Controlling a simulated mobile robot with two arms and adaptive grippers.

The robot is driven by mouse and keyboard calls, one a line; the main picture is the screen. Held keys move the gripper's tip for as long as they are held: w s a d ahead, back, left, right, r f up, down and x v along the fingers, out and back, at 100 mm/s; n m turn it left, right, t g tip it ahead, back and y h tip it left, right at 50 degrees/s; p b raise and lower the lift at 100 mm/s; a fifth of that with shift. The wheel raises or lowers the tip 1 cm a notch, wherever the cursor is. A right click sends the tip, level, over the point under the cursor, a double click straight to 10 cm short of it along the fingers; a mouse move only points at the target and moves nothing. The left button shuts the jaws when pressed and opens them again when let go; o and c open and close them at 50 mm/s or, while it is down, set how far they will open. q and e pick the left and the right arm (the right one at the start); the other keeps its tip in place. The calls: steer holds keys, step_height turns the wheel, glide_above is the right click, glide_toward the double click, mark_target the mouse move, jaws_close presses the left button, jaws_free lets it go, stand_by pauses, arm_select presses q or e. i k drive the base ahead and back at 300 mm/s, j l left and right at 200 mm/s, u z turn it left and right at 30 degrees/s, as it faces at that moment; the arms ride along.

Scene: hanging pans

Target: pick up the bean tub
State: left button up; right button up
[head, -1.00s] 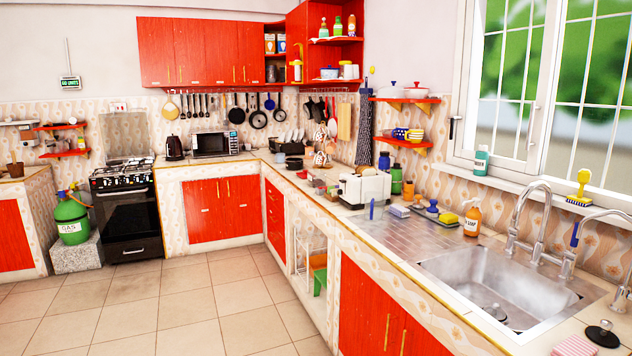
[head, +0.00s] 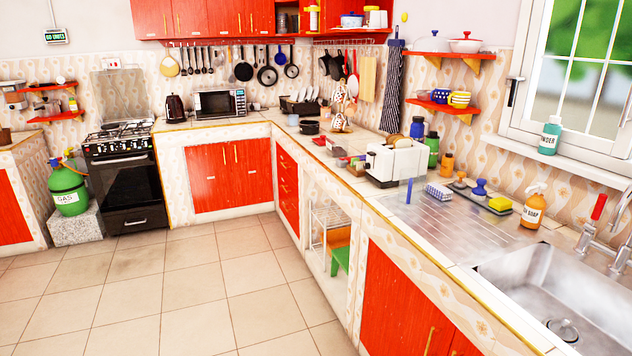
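I cannot pick out the bean tub for sure. Several small containers (head: 343,162) stand close together on the counter, left of the white toaster (head: 397,162), too small to read. Taller bottles, a blue one (head: 417,128), a green one (head: 432,151) and an orange one (head: 447,163), stand behind and right of the toaster. Neither of my grippers is in view.
The counter (head: 345,185) runs along the right wall to the sink (head: 545,290). An orange soap bottle (head: 534,206) and sponges stand near the sink. The stove (head: 125,175) is at the back left. The tiled floor (head: 190,290) is clear.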

mark_target(338, 145)
steer(key=i+j+u, duration=0.1)
steer(key=i, duration=0.7)
steer(key=i+j+u, duration=0.1)
steer(key=i, duration=0.7)
